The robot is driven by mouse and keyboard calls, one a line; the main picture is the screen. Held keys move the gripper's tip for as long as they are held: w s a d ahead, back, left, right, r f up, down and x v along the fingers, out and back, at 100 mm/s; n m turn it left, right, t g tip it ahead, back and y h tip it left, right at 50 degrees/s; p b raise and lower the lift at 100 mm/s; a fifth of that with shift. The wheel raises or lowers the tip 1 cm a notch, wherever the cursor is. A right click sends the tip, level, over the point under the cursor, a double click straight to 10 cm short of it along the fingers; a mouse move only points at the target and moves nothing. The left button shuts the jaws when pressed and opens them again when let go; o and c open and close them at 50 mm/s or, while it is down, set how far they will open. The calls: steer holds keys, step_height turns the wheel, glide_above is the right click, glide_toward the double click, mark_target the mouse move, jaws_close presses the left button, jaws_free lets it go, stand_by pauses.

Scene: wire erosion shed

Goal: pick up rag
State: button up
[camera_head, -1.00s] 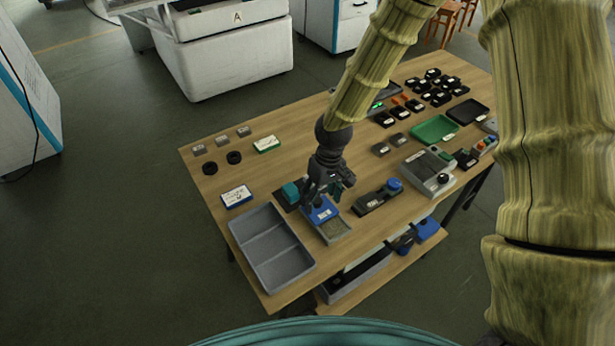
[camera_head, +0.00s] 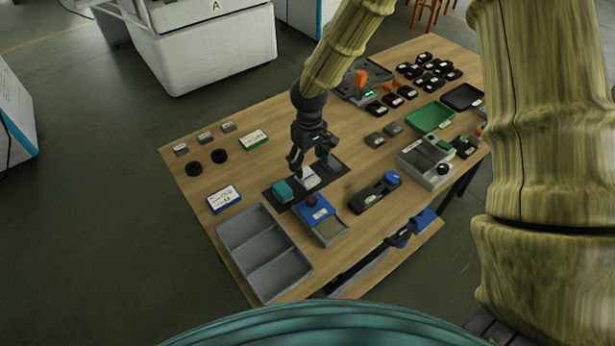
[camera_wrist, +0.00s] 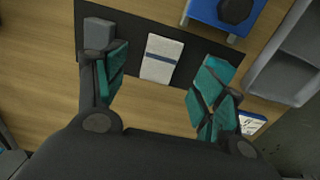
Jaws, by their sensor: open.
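The rag (camera_head: 310,178) is a small white folded cloth, lying on a dark mat (camera_head: 336,172) on the wooden table. In the wrist view the rag (camera_wrist: 161,58) is flat, with a blue stripe across it. My gripper (camera_head: 312,160) is open and empty just above the rag. In the wrist view the teal-padded fingers of my gripper (camera_wrist: 163,75) stand apart, one on each side of the rag. I cannot tell the exact height of the fingertips above the mat.
A teal block (camera_head: 283,191) and a grey block (camera_wrist: 98,34) sit on the mat on either side of the rag. A grey divided tray (camera_head: 264,252) is at the table's near left corner.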

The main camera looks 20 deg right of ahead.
mark_target(307, 175)
steer(key=shift+w+a+f+p, duration=0.15)
steer(key=shift+f+p, duration=0.25)
steer(key=shift+f, duration=0.95)
steer(key=shift+w+f+p, duration=0.1)
steer(key=shift+f+p, duration=0.3)
steer(key=shift+f, duration=0.9)
steer(key=c, duration=1.1)
steer(key=shift+r+b, duration=0.9)
steer(key=shift+r, duration=4.1)
